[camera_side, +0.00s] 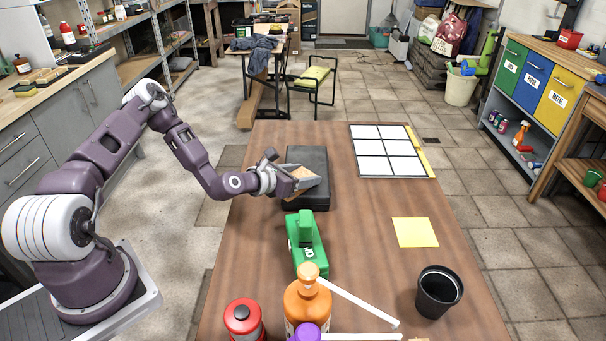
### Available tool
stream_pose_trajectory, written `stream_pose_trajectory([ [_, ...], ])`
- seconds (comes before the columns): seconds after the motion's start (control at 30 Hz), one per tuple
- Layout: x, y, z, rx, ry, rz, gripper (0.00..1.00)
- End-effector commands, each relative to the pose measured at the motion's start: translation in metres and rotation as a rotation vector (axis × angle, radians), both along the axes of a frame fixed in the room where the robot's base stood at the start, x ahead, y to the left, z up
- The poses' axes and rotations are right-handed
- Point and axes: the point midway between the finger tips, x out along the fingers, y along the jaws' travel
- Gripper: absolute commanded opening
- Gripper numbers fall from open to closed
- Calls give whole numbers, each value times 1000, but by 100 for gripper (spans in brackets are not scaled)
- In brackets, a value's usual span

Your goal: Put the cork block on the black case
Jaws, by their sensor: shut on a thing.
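The black case (316,162) lies flat on the brown table, left of the middle. The cork block (301,172) is a small tan piece at the fingers of my gripper (300,180). My gripper is shut on the cork block, over the near left part of the black case. The fingers partly cover the block. I cannot tell whether the block touches the case top or is held just above it.
A green tool (307,243) stands just in front of the case. An orange bottle (307,300), a red canister (243,318) and white sticks (350,302) are at the front. A black cup (438,291), yellow sheet (415,232) and white grid board (388,150) lie right.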

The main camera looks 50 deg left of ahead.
Motion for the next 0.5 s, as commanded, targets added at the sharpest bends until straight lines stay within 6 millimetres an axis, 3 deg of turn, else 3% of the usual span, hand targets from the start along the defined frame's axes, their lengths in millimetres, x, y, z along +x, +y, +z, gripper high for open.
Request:
stream_pose_trajectory([
  [0.27,0,1,-2,0,-2,2,16],
  [0.3,0,0,-1,0,-2,1,64],
  [0.4,0,0,-1,0,-2,1,78],
  [0.5,0,0,-1,0,-2,1,78],
])
